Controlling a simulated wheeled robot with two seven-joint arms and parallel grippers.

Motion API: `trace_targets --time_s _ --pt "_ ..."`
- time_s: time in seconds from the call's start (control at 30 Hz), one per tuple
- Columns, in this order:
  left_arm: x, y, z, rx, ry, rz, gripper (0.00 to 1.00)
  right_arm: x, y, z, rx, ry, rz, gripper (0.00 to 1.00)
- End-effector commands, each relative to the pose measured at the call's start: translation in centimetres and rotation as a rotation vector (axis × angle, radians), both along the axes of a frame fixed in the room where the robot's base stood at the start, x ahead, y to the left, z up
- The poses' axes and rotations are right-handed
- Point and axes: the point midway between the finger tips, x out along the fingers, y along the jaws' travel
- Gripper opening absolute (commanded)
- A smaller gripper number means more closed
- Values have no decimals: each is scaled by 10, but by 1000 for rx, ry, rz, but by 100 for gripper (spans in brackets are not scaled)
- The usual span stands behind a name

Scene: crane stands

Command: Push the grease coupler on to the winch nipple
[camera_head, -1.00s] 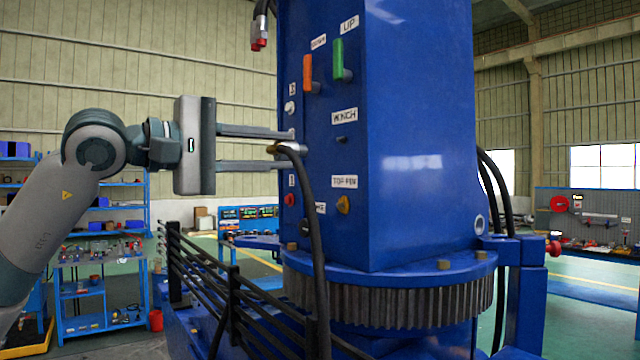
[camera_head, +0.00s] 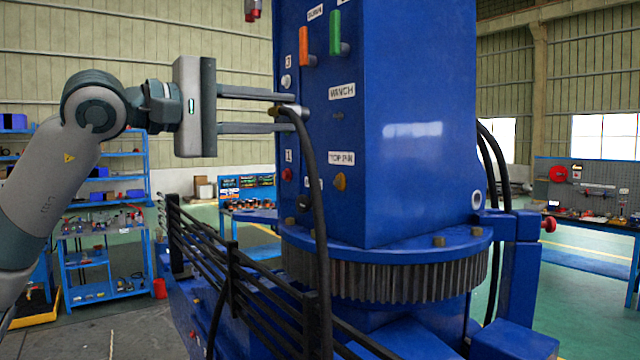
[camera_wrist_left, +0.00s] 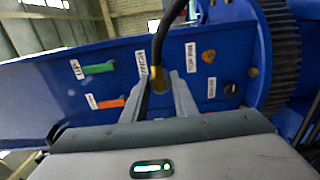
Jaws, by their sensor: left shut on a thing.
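My left gripper (camera_head: 292,112) reaches in from the left and is shut on the grease coupler (camera_head: 290,110), a brass-coloured end on a black hose. In the left wrist view the coupler (camera_wrist_left: 158,82) shows between the fingertips (camera_wrist_left: 160,95), with the hose rising from it. The winch nipple (camera_head: 338,116) is a small dark fitting under the WINCH label (camera_head: 342,91) on the blue column. The coupler appears left of it, at nearly the same height, and apart from it. In the wrist view I cannot make out the nipple near the WINCH label (camera_wrist_left: 141,63).
Orange (camera_head: 304,46) and green (camera_head: 335,33) handles stick out above. A yellow fitting (camera_head: 340,181) sits by the TOP PIN label and a red one (camera_head: 287,174) lower left. The hose (camera_head: 318,210) hangs past black rails (camera_head: 235,280) and the toothed ring (camera_head: 400,282).

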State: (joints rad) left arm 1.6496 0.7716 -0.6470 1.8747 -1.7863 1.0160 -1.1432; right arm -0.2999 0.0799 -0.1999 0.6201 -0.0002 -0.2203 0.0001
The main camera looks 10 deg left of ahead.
Motion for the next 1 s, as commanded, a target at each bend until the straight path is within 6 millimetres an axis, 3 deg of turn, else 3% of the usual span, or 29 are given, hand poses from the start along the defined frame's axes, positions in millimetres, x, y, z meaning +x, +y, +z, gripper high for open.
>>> trace_targets --time_s 0.5,1.0 --pt "28 -28 1 -1 0 -1 0 0 1 15 1 0 -1 31" --pt "32 -32 0 -2 -1 0 0 0 1 16 1 -1 -1 31"
